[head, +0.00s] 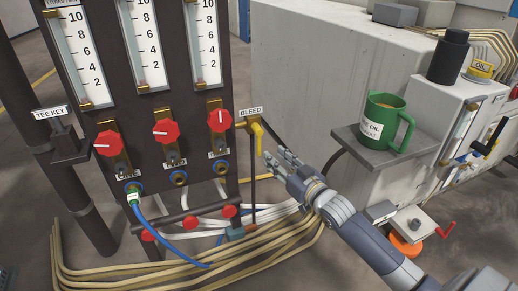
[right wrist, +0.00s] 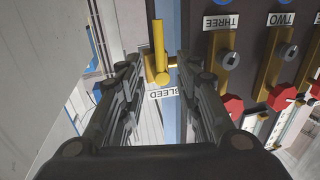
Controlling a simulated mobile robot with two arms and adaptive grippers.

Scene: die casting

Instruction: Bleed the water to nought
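The bleed valve is a brass fitting with a yellow lever (head: 259,138) that hangs down, under the BLEED label (head: 251,111) at the panel's right edge. My right gripper (head: 275,157) is open and empty, just right of and below the lever. In the right wrist view the yellow lever (right wrist: 159,45) shows between and beyond the open fingers, apparently untouched. Red knobs ONE (head: 108,144), TWO (head: 166,132) and THREE (head: 219,120) sit below. My left gripper is out of view.
A blue hose (head: 160,232) runs from the fitting under knob ONE. A green mug (head: 382,122) stands on a grey shelf (head: 392,150) right of my right arm. A TEE KEY holder (head: 66,142) is on the left post. Pale pipes (head: 190,260) run along the floor.

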